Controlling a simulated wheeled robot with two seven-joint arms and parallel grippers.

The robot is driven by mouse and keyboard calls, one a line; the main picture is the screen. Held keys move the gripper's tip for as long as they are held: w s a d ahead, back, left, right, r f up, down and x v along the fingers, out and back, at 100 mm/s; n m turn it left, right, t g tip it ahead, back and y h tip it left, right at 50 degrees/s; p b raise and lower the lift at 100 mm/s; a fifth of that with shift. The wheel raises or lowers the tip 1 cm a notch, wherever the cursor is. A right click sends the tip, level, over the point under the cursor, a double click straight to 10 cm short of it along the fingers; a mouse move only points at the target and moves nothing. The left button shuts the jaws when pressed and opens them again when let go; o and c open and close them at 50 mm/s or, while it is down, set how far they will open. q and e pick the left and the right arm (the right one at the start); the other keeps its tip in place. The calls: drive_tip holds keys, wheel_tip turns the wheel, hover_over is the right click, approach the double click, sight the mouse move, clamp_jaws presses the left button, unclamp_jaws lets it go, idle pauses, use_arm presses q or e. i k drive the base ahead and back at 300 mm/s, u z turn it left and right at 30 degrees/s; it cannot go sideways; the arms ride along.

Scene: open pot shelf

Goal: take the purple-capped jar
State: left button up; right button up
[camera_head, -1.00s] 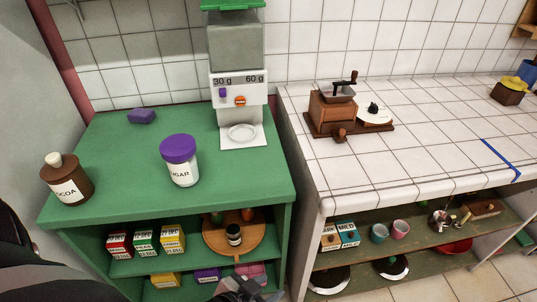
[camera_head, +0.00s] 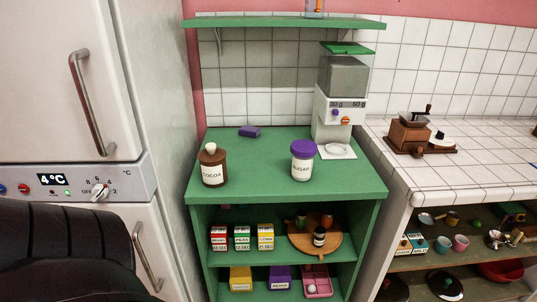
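The purple-capped jar (camera_head: 302,161) is white with a label reading SUGAR. It stands upright on the green top of the shelf unit (camera_head: 255,185), right of centre, in front of the dispenser. A brown COCOA jar (camera_head: 213,168) with a pale knob stands to its left, apart from it. Neither of my grippers shows in the head view; only a dark part of mine fills the lower left corner.
A grey-white dispenser (camera_head: 338,105) stands behind the sugar jar, and a purple block (camera_head: 249,132) lies at the back. A fridge (camera_head: 70,90) stands at left. A tiled counter (camera_head: 460,180) with a coffee grinder (camera_head: 409,133) is at right. The green top's front is clear.

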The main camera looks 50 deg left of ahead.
sight(301, 169)
drive_tip(key=u, duration=1.7)
drive_tip(key=i, duration=1)
drive_tip(key=z, duration=0.05)
